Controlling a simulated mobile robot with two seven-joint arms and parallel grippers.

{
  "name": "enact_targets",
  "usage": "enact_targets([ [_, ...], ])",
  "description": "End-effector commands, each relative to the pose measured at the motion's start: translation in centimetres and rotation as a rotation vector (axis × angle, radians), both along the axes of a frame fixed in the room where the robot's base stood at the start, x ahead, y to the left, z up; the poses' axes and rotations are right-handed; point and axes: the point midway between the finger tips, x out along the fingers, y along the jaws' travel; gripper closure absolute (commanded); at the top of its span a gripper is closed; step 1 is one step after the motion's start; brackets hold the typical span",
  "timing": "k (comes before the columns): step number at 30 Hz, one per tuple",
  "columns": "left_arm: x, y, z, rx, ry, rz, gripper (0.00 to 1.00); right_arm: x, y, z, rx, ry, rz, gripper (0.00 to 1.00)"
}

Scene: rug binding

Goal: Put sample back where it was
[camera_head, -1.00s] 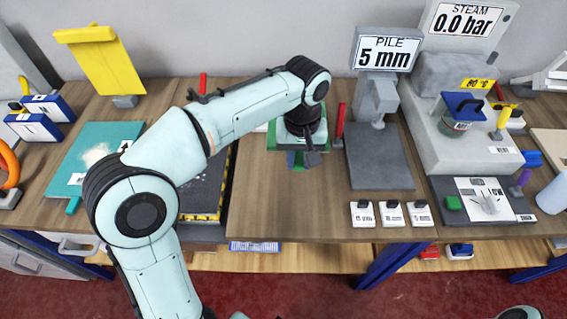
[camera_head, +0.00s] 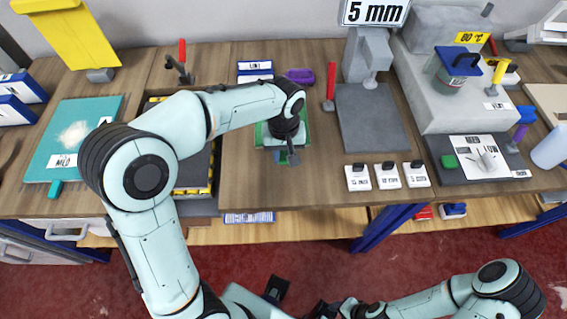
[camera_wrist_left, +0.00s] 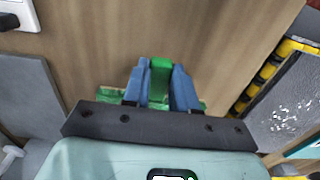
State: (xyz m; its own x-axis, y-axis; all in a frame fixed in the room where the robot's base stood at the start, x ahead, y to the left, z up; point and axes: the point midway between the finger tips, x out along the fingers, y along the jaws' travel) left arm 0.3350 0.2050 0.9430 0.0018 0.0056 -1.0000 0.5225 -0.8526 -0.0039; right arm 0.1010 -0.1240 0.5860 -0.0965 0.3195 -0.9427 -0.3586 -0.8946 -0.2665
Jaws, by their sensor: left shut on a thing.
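My left gripper (camera_head: 281,157) points down over the bare wood in the middle of the bench. Its blue fingers are shut on a green piece (camera_wrist_left: 161,66), seen between them in the left wrist view. A wider green part (camera_head: 261,134) shows around the gripper in the head view; it also shows beside the fingers in the wrist view (camera_wrist_left: 109,96). I cannot tell whether the green piece touches the bench. My right arm lies low at the bottom right of the head view, and its jaws cannot be made out.
A grey plate (camera_head: 371,118) under the "5 mm" sign (camera_head: 375,12) lies right of the gripper, with white labelled tags (camera_head: 388,176) in front. A yellow-edged dark mat (camera_head: 193,178) lies left. A purple item (camera_head: 299,76) and red-handled tool (camera_head: 330,85) stand behind. A dark board (camera_head: 452,180) lies right.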

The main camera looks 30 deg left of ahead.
Motion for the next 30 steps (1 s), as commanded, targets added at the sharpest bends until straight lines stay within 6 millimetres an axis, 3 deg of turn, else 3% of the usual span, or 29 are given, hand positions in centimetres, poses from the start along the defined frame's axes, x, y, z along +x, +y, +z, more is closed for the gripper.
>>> enact_targets([
  [12, 0.0, 0.0, -4.7, 0.001, 0.001, 0.000, 1.00, -0.3, 0.0, -0.6, 0.000, 0.003, 0.000, 0.51],
  [23, 0.0, 0.0, -5.0, 0.001, -0.001, 0.000, 1.00, -0.3, 0.0, -0.8, 0.000, 0.003, 0.000, 0.51],
  [24, 0.0, 0.0, -5.1, 0.000, 0.000, 0.000, 0.70, -0.3, 0.0, -0.9, 0.000, 0.003, 0.000, 0.51],
  [26, 0.0, 0.0, -5.0, 0.001, -0.001, 0.000, 0.50, -0.3, 0.0, -0.8, 0.000, 0.003, 0.000, 0.51],
  [30, 0.0, 0.0, -5.0, 0.001, -0.001, 0.000, 0.48, -0.3, 0.0, -0.8, 0.000, 0.003, 0.000, 0.51],
])
